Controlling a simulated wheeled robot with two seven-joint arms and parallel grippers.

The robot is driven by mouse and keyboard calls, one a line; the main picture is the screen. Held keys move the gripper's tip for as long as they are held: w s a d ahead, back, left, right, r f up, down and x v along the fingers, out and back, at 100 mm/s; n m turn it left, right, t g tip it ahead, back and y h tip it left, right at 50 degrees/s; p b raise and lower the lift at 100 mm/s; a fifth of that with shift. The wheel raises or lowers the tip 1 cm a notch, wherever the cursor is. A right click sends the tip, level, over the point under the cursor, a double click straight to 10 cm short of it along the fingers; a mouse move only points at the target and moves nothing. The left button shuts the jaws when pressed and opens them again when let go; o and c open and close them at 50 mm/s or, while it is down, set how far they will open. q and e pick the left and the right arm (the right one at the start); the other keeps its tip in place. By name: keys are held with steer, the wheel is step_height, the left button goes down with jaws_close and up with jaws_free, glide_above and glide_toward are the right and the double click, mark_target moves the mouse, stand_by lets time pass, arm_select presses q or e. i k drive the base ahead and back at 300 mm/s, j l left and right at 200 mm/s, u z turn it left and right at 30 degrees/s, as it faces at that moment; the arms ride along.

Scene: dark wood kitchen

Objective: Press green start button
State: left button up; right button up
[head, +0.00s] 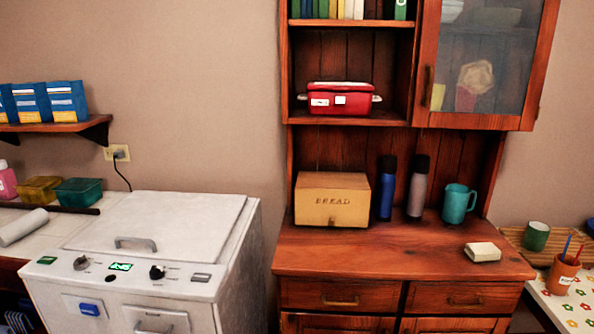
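A white top-lid appliance (160,224) stands at the lower left with its lid shut. Its front control panel carries a small green button (47,260) at the left end. A lit green display (120,267) sits between two dark knobs, the left knob (81,263) and the right knob (157,272). A small grey button (201,277) is at the panel's right end. The lettering on the panel is too small to read. Neither of my grippers is in view.
A wooden hutch (400,253) stands right of the appliance, holding a bread box (332,200), two bottles and a teal jug (459,203). A counter with a white roll (23,227) adjoins the appliance's left side. A wall shelf (60,126) hangs above.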

mark_target(46, 260)
steer(key=u, duration=1.4)
